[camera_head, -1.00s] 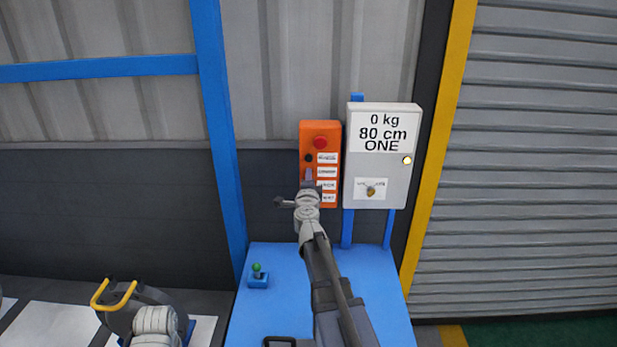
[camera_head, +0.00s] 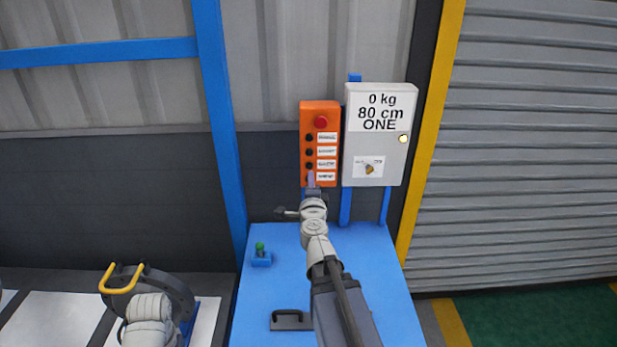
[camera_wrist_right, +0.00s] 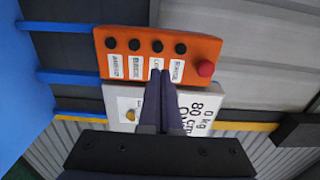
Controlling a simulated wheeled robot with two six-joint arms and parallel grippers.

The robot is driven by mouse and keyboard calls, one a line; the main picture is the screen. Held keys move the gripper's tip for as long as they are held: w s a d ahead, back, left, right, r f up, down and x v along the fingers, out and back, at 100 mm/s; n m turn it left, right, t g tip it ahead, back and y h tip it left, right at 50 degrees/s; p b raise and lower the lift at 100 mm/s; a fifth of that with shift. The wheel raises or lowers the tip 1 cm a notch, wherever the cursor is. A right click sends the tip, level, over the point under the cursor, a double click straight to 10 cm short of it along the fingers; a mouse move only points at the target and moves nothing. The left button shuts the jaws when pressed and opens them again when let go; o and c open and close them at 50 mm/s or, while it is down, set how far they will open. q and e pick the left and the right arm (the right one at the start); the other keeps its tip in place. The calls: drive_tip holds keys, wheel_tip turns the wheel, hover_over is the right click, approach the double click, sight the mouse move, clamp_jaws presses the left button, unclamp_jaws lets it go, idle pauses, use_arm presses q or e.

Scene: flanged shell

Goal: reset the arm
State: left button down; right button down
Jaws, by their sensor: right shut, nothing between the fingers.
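My right arm comes up from the bottom of the head view. Its gripper (camera_head: 311,181) is shut and empty, in front of the lower end of the orange control box (camera_head: 308,150). In the right wrist view the two fingers (camera_wrist_right: 161,76) lie close together, their tips overlapping the edge of the orange box (camera_wrist_right: 205,48) in the picture. I cannot tell whether they touch it. The box has a red knob (camera_head: 321,122) and several black buttons. My left gripper is not in view.
A grey cabinet (camera_head: 394,150) reading "0 kg 80 cm ONE" stands right of the orange box. Below is a blue surface (camera_head: 375,270) with a green-topped switch (camera_head: 260,249) and a black handle (camera_head: 290,318). A dark part with a yellow handle (camera_head: 122,279) lies lower left.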

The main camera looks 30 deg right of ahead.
idle(0.7)
drive_tip(key=w+a+f+n+t+y, duration=0.1)
drive_tip(key=w+a+n+y, duration=0.1)
drive_tip(key=a+n+y, duration=0.45)
drive_tip(key=w+a+f+n+t+y, duration=0.1)
drive_tip(key=w+a+n+y, duration=0.15)
drive_tip(key=a, duration=0.75)
drive_tip(key=s+a+f+n+g+y, duration=0.25)
drive_tip(key=a+f+n, duration=0.2)
drive_tip(key=a, duration=0.35)
drive_tip(key=s+a+f+n+g+y, duration=0.1)
drive_tip(key=a+f+n+g+y, duration=0.2)
drive_tip(key=a+n, duration=0.35)
drive_tip(key=s+a+f+n+g, duration=0.3)
drive_tip(key=s+a+f+g, duration=0.2)
drive_tip(key=s+a+f, duration=0.3)
drive_tip(key=s+d+f+n+g+h, duration=0.1)
drive_tip(key=s+f+n+g+h, duration=0.1)
drive_tip(key=s, duration=0.4)
drive_tip(key=s+d+f+n+g+h+b, duration=0.1)
drive_tip(key=s+f+n+g+h, duration=0.1)
drive_tip(key=s+g+h, duration=0.3)
drive_tip(key=s+f, duration=0.1)
drive_tip(key=s, duration=0.1)
drive_tip(key=shift+s+f+n, duration=0.3)
drive_tip(key=shift+n, duration=0.1)
drive_tip(key=c, duration=1.5)
unclamp_jaws()
